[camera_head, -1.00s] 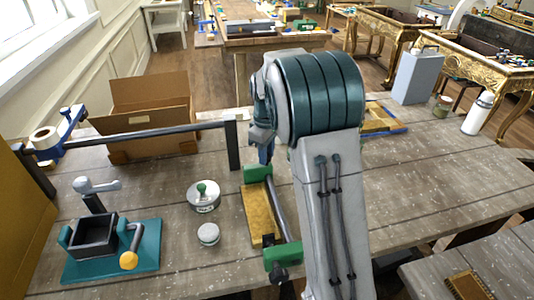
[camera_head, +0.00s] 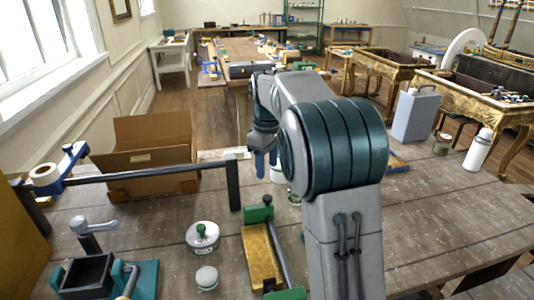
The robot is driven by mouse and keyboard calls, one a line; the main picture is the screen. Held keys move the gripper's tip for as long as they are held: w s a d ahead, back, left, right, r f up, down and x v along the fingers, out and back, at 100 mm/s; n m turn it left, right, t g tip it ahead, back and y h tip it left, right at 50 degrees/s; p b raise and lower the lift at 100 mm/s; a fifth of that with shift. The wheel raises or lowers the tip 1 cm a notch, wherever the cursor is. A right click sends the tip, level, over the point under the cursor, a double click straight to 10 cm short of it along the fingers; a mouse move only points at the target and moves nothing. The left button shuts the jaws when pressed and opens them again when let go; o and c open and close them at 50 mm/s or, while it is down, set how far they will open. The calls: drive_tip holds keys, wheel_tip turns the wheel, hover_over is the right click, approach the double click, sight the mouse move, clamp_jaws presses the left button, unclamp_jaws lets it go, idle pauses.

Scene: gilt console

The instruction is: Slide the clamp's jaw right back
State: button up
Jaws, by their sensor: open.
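The clamp lies on the workbench just left of my arm, with a green far jaw (camera_head: 259,213), a dark bar (camera_head: 281,245) and a green near jaw (camera_head: 286,294) cut by the bottom edge. A yellowish wooden piece (camera_head: 259,256) lies beside the bar, between the jaws; I cannot tell whether they touch it. My gripper (camera_head: 265,164) has blue fingers pointing down, is open, and appears above and beyond the far jaw. I see nothing between the fingers. My arm stands close to the clamp's right side.
A dark rail (camera_head: 130,173) with a post stands left of my gripper, before a cardboard box (camera_head: 152,150). A white tin with a green knob (camera_head: 202,238), a small round lid (camera_head: 206,278) and a teal-based fixture (camera_head: 145,275) are left. The workbench (camera_head: 450,215) is clear at right.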

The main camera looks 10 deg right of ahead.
drive_tip(key=shift+r, duration=1.9)
drive_tip(key=s+f+m+t, duration=0.1)
drive_tip(key=s+f+m, duration=0.1)
drive_tip(key=s, duration=0.7)
drive_tip(key=s+f+m+t, duration=0.1)
drive_tip(key=s+f+m, duration=0.2)
drive_tip(key=s, duration=0.7)
drive_tip(key=s+f+m+t, duration=0.1)
drive_tip(key=s+f+m, duration=0.2)
drive_tip(key=s, duration=0.6)
drive_tip(key=shift+s+f+m, duration=0.2)
drive_tip(key=shift+s+m, duration=0.15)
drive_tip(key=shift+m, duration=0.15)
